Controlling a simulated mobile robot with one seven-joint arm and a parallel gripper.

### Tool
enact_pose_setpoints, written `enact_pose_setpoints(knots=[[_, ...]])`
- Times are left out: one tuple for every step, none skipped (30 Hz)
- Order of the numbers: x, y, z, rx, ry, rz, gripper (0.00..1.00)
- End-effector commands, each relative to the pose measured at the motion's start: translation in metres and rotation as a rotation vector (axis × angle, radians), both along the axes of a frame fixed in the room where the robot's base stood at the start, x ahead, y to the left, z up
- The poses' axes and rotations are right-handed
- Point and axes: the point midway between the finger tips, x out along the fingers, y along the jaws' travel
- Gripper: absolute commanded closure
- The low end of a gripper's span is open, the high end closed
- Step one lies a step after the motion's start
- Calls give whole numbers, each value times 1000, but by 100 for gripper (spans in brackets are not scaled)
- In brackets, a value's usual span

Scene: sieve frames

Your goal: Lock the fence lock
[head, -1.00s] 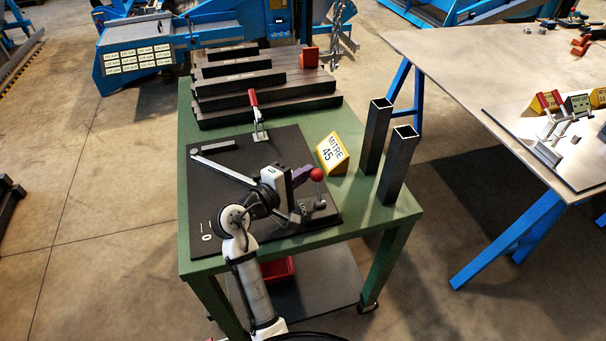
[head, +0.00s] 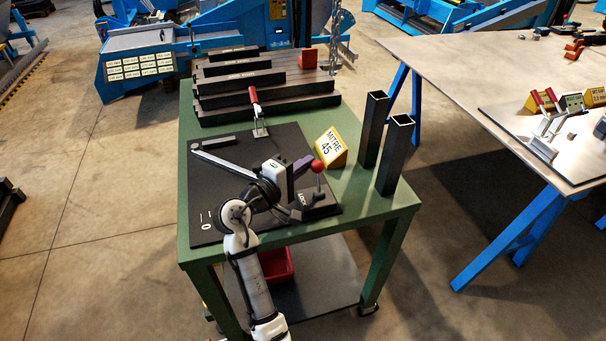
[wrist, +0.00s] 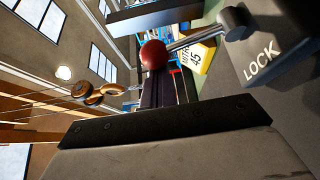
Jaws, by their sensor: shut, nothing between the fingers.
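The fence lock is a lever with a red ball knob (head: 317,166) on a thin rod. It rises from a dark block marked LOCK (head: 306,198) at the right front of the black board. In the wrist view the red ball (wrist: 153,54) stands just beyond the fingertips, and its rod runs right to a grey pivot (wrist: 236,22) beside the LOCK lettering (wrist: 262,62). The fence bar (head: 222,166) lies slanted, partly hidden by my gripper.
A yellow MITRE 45 sign (head: 331,147) stands behind the ball. Two upright square tubes (head: 396,155) stand at the right of the green table (head: 350,215). A red-handled clamp (head: 256,110) and stacked dark bars (head: 265,88) are at the back.

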Motion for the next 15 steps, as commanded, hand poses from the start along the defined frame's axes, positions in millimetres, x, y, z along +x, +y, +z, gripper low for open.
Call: enact_pose_setpoints(knots=[[1, -2, -4, 8, -27, -3, 100], [1, -2, -4, 15, -45, -3, 100], [1, -2, -5, 23, -71, -3, 100], [1, -3, -4, 29, -92, -3, 100], [0, -3, -5, 36, -113, -3, 100], [-2, -4, -5, 47, -146, -3, 100], [-4, -5, -5, 56, -172, -3, 100], [-6, -6, -5, 65, -198, -4, 100], [-9, -7, -5, 76, -235, -4, 100], [-11, -7, -4, 85, -263, -3, 100], [-13, -8, -4, 94, -289, -3, 100], [-16, -9, -4, 105, -323, -4, 100], [-18, -10, -3, 113, -348, -4, 100], [-20, -10, -3, 122, -372, -4, 100], [-22, -11, -3, 132, -403, -5, 100]])
